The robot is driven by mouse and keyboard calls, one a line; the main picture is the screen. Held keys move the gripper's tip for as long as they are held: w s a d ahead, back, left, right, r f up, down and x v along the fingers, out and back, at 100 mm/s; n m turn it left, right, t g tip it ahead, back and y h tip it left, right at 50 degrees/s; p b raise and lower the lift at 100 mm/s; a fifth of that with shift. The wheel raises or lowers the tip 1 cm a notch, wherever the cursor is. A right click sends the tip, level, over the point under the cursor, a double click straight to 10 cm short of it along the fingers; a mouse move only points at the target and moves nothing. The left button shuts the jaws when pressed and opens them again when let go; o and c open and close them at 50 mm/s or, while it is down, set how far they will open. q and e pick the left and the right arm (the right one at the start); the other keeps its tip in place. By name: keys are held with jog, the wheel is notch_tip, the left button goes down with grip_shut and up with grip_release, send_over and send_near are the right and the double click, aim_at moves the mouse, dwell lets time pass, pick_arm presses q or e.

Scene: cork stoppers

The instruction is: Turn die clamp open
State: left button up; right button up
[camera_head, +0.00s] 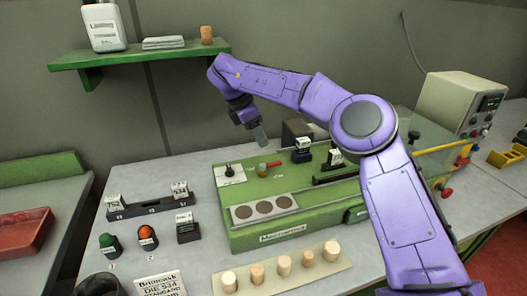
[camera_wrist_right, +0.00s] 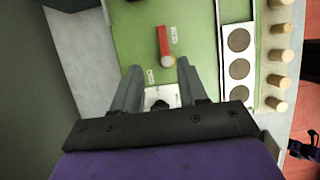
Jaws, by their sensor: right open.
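A short lever with a red handle (camera_head: 272,164) lies on the top of the green machine (camera_head: 285,237); it looks like the die clamp. In the right wrist view the red lever (camera_wrist_right: 164,42) has a pale round end and a small label near each end. My right gripper (camera_head: 258,133) is above the machine's back left part, apart from the lever. In the right wrist view its two open fingers (camera_wrist_right: 158,68) point toward the lever, with nothing between them. A black knob on a white plate (camera_head: 230,175) is left of the lever. My left gripper is not in view.
A strip with three dark discs (camera_head: 264,208) is on the machine's front. Several corks (camera_head: 283,265) stand on a board before it. Small labelled dies (camera_head: 303,148) are at the machine's back.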

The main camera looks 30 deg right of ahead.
aim_at(274, 163)
jog(key=p+x, duration=0.1)
jog(key=x, duration=0.8)
jog(key=shift+s+f, duration=0.1)
jog(key=shift+s, duration=0.05)
jog(key=shift+s+f, duration=0.1)
jog(key=shift+s, duration=0.05)
grip_shut()
